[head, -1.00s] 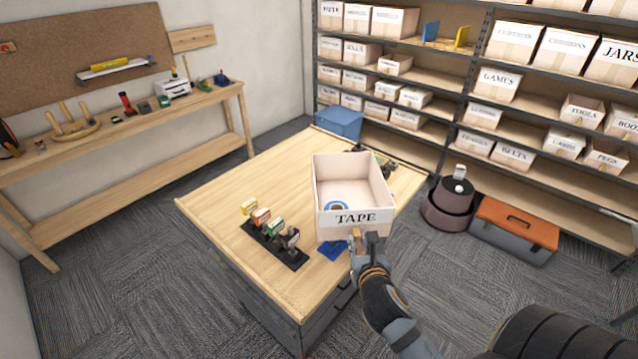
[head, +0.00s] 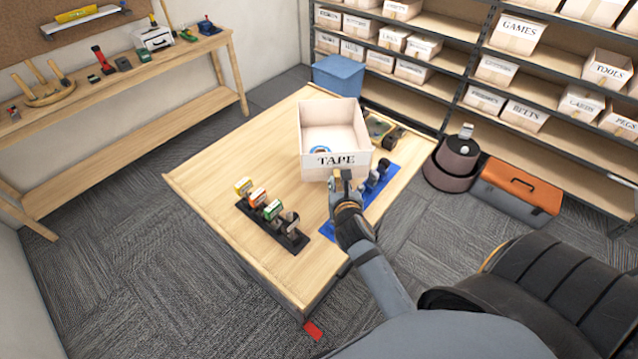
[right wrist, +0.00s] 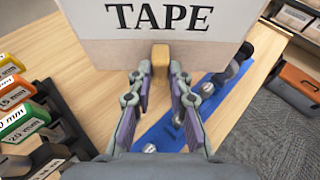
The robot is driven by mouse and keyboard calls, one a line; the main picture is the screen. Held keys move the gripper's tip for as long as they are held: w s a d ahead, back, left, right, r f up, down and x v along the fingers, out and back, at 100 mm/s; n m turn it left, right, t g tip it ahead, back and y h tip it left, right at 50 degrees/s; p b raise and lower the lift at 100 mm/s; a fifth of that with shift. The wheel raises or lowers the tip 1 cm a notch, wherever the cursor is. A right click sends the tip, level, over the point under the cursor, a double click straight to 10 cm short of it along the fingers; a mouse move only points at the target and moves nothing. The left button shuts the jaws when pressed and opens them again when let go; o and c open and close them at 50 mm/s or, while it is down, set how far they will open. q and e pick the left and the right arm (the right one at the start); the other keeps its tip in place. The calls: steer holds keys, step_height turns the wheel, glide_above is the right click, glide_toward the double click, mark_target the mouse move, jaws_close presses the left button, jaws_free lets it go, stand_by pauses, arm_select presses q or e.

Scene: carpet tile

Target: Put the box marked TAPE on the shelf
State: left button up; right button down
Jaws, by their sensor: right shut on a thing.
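The open white box marked TAPE (head: 335,160) is over the far part of the wooden worktable, its label facing me. My right gripper (head: 342,177) is shut on a small wooden tab (right wrist: 160,62) at the lower front of the box. In the right wrist view the box front fills the top, beyond the fingertips. Whether its underside touches the table is hard to tell. The shelf (head: 575,175) stands at the back right with rows of labelled boxes. My left gripper is not in view.
A blue bin (head: 338,76), brown round container (head: 452,165) and orange-lidded toolbox (head: 518,190) stand beyond the table.

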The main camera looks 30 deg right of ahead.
mark_target(327, 177)
steer(key=w, duration=0.1)
steer(key=w+f, duration=0.1)
steer(key=w+a+f, duration=0.1)
steer(key=w, duration=0.1)
steer(key=shift+w+f, duration=0.1)
steer(key=shift+f, duration=0.15)
steer(key=w+f, duration=0.1)
steer(key=f, duration=0.1)
steer(key=w+f, duration=0.1)
steer(key=w, duration=0.1)
steer(key=shift+a+f+b, duration=0.3)
steer(key=shift+a+f, duration=0.05)
steer(key=shift+a, duration=0.05)
steer(key=shift+w+f, duration=0.15)
steer(key=shift+f, duration=0.1)
steer(key=shift+w+a+f, duration=0.15)
steer(key=shift+w+f, duration=0.05)
steer(key=shift+f, duration=0.1)
step_height(327, 177, down, 3)
steer(key=shift+b, duration=0.35)
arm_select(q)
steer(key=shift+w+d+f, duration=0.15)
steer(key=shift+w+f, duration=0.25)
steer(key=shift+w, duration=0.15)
arm_select(e)
steer(key=c, duration=1.3)
jaws_free()
steer(key=shift+o, duration=0.2)
